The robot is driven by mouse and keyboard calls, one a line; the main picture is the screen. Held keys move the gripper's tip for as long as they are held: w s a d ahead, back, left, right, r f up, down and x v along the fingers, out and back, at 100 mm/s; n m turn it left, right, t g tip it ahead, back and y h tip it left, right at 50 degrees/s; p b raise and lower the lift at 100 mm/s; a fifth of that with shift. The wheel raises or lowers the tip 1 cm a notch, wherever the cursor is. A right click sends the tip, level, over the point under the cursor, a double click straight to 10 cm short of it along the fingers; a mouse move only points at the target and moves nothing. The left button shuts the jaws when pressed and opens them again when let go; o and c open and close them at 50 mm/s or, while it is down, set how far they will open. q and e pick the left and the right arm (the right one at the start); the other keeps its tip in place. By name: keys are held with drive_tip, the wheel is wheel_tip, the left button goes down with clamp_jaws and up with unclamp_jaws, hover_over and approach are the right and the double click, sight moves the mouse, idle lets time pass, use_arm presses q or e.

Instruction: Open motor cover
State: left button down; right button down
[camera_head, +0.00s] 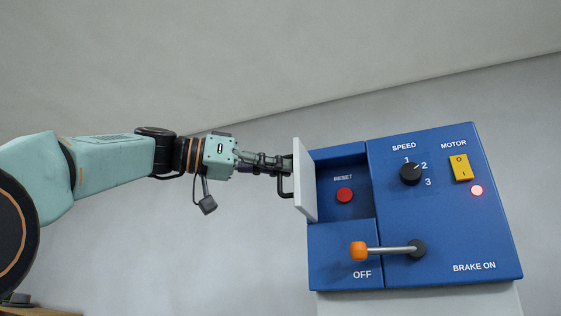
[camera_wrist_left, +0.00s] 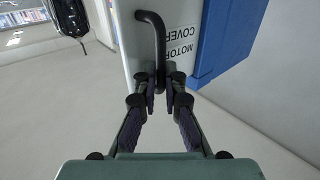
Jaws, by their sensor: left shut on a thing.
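The motor cover (camera_head: 304,180) is a light grey panel hinged at the left side of the blue control box (camera_head: 450,225). It stands swung open, nearly edge-on in the head view, and the recess behind it shows a red RESET button (camera_head: 344,195). In the left wrist view the cover (camera_wrist_left: 185,20) carries the words MOTOR COVER and a black bar handle (camera_wrist_left: 158,40). My left gripper (camera_head: 284,168) is at the cover's outer face. Its fingers (camera_wrist_left: 160,88) are shut on the handle's end. My right gripper is not in view.
A dark hanging item (camera_wrist_left: 70,15) is at the upper left of the wrist view.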

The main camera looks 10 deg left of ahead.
use_arm(q)
drive_tip(key=shift+w+a+r, duration=0.15)
drive_tip(key=shift+a+r, duration=0.25)
drive_tip(key=shift+a, duration=0.15)
drive_tip(key=c, duration=1.8)
unclamp_jaws()
drive_tip(key=shift+c, duration=0.2)
drive_tip(key=o, duration=0.4)
drive_tip(key=shift+w+d+f, duration=0.15)
drive_tip(key=shift+w, duration=0.2)
drive_tip(key=shift+s+d, duration=0.1)
drive_tip(key=shift+s, duration=0.1)
drive_tip(key=v, duration=1.1)
drive_tip(key=shift+a+f, duration=0.25)
drive_tip(key=shift+a, duration=0.15)
